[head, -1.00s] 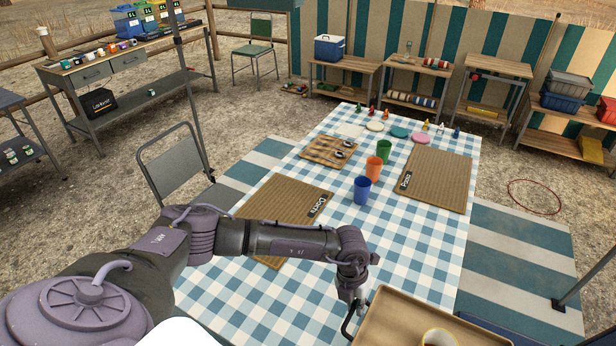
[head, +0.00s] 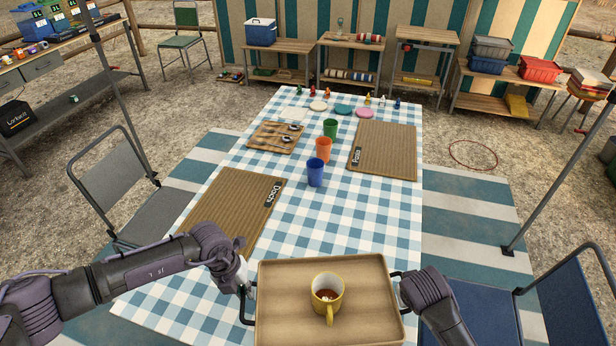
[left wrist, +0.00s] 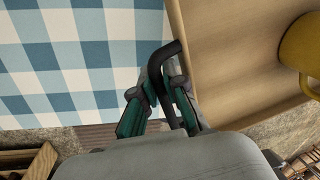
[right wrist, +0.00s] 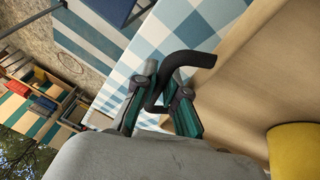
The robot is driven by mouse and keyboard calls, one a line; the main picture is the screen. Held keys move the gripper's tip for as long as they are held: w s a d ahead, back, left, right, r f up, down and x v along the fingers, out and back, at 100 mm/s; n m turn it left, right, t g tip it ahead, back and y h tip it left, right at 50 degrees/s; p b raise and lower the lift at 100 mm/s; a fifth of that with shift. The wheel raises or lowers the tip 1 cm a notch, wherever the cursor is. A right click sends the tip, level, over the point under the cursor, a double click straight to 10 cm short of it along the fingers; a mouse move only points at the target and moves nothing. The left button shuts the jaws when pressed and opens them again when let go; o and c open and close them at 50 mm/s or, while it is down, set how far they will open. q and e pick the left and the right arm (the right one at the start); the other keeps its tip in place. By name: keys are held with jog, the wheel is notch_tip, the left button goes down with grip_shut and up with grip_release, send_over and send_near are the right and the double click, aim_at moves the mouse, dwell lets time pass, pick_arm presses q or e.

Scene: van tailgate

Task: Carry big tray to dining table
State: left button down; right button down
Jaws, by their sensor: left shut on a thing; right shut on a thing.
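The big tray (head: 284,279) is tan, with a raised rim and a black handle at each side. It is low in the head view, over the near end of the checked dining table (head: 215,272); I cannot tell whether it touches the cloth. A yellow mug (head: 327,294) with dark liquid stands upright on it. My left gripper (head: 245,287) is shut on the left handle, which also shows in the left wrist view (left wrist: 162,62). My right gripper (right wrist: 158,98) is shut on the right handle (right wrist: 190,58); in the head view the arm partly hides it.
Blue (head: 316,173), orange (head: 323,150) and green (head: 330,128) cups stand mid-table. Brown mats lie left (head: 228,208) and right (head: 385,150). A grey chair (head: 105,180) is at left, a blue chair (head: 570,290) at right. The cloth just beyond the tray is clear.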

aim_at(252, 307)
pick_arm(q)
jog(key=shift+f, duration=0.25)
pick_arm(e)
jog(key=shift+d+f, duration=0.2)
jog(key=shift+f, duration=0.05)
pick_arm(q)
jog(key=shift+f, duration=0.15)
pick_arm(e)
jog(key=shift+f, duration=0.15)
